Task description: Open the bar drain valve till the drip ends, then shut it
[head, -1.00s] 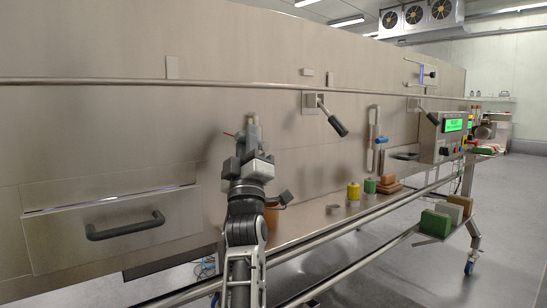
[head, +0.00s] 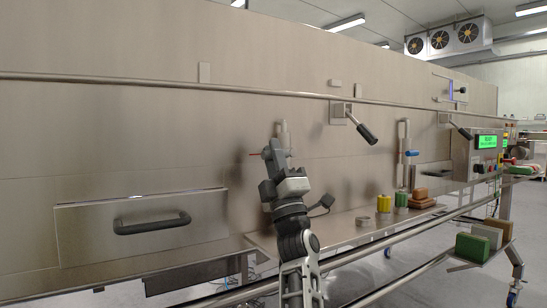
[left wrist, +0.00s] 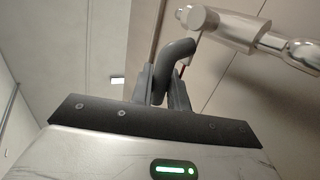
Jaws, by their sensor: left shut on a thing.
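In the left wrist view, my left gripper (left wrist: 161,88) is shut on a grey bent valve handle (left wrist: 177,50), whose bend rises above the fingers. A metal pipe body (left wrist: 235,28) lies across the upper right. No drip can be made out. My right gripper is not in view.
A drawer with a dark handle (head: 140,223) is left of my arm. A long rail (head: 230,88) runs above, and a black-gripped lever (head: 362,128) sticks out at right.

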